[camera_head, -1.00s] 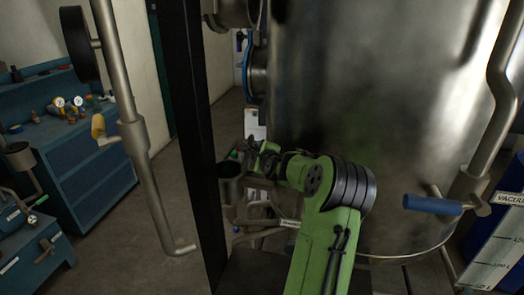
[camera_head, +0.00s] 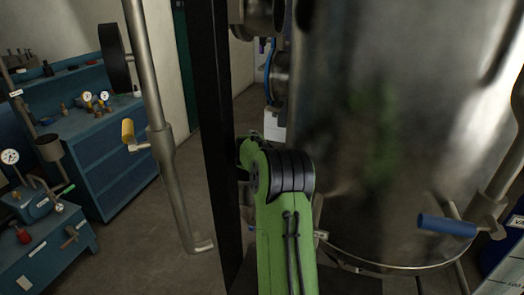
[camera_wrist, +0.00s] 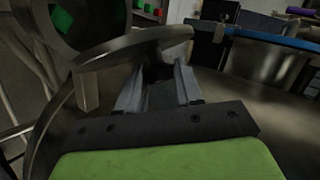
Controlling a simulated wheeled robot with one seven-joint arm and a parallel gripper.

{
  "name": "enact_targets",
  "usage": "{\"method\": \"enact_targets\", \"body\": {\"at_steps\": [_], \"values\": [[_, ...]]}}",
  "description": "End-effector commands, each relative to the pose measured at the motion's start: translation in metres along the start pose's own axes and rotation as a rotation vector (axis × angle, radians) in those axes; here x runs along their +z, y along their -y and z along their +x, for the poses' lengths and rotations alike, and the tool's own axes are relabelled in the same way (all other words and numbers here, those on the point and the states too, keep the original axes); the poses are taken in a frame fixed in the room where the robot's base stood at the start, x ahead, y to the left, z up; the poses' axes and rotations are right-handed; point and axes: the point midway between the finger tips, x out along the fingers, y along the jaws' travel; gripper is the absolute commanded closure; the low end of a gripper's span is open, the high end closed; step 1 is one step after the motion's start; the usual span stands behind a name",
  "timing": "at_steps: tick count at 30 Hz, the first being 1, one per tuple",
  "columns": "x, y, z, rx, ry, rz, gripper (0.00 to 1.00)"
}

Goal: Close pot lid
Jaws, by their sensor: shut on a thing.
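In the wrist view my gripper (camera_wrist: 157,90) is shut on a curved, flat grey metal piece (camera_wrist: 125,48), which looks like part of a rim or wheel. Its whole shape does not show, and I cannot tell whether it is the pot lid. A dark round opening (camera_wrist: 118,14) is at the upper left, with a green patch inside. In the head view a large steel vessel (camera_head: 400,130) fills the right side. My gripper is hidden there behind my green arm and a black post. No pot lid can be made out clearly in the head view.
The black upright post (camera_head: 212,150) stands close left of my arm. A steel pipe with a yellow handle (camera_head: 128,131) hangs left of it. A blue-handled lever (camera_head: 447,225) juts out at the vessel's lower right. Blue benches (camera_head: 100,150) stand left, with bare floor between.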

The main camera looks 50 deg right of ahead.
Motion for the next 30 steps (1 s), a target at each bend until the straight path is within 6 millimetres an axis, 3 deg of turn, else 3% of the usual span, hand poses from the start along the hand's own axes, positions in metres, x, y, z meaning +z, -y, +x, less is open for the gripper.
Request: {"method": "enact_targets", "body": {"at_steps": [14, 15, 19, 30], "values": [[0.0021, 0.0013, 0.0004, 0.003, -0.006, -0.013, 1.00], [0.0021, 0.0013, 0.0004, 0.003, -0.006, -0.013, 0.62], [0.0021, 0.0011, 0.0004, 0.003, -0.006, -0.013, 0.42], [0.0004, 0.0089, -0.0041, 0.001, -0.007, -0.012, 0.40]]}}
